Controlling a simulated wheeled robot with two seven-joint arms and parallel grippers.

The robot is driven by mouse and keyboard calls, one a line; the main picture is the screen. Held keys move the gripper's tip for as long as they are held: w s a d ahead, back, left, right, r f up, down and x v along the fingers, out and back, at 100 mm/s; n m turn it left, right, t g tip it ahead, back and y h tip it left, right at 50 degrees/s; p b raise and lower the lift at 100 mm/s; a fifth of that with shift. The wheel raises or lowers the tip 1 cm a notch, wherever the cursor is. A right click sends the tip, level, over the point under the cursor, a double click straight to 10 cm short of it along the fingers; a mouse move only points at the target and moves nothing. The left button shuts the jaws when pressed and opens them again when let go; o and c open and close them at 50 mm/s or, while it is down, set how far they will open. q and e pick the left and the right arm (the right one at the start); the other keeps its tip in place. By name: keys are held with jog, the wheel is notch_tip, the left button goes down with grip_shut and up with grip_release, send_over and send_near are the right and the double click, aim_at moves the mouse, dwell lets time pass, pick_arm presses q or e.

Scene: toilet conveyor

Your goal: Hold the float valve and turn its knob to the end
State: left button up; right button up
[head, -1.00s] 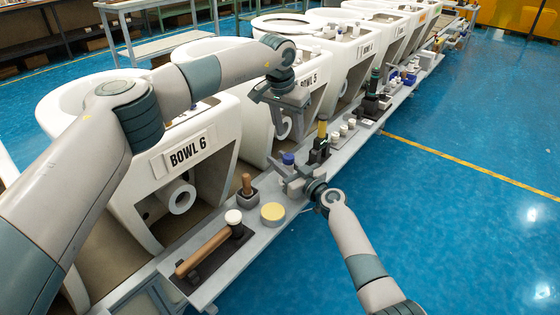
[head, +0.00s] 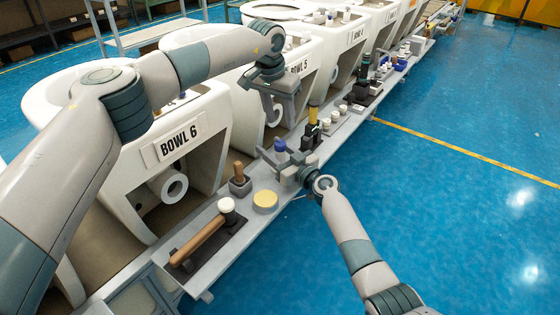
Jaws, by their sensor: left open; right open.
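A small part with a blue knob on top (head: 280,146), which looks like the float valve, stands upright on the long grey shelf in front of the bowls. My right gripper (head: 281,160) is low at this part with its jaws open. The jaws hide its lower body, and I cannot tell whether they touch it. My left gripper (head: 279,112) is open and empty, pointing down above and behind the blue knob, near the bowl marked BOWL 5.
The shelf (head: 222,262) also carries a wooden-handled tool (head: 198,240), a yellow disc (head: 265,200), a brown-handled piece (head: 239,172) and a black-and-yellow piece (head: 313,118). White bowls (head: 215,110) line its far side. The blue floor (head: 450,220) at right is clear.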

jog(key=v, duration=1.1)
jog(key=shift+s+d, duration=0.2)
jog(key=shift+s, duration=0.1)
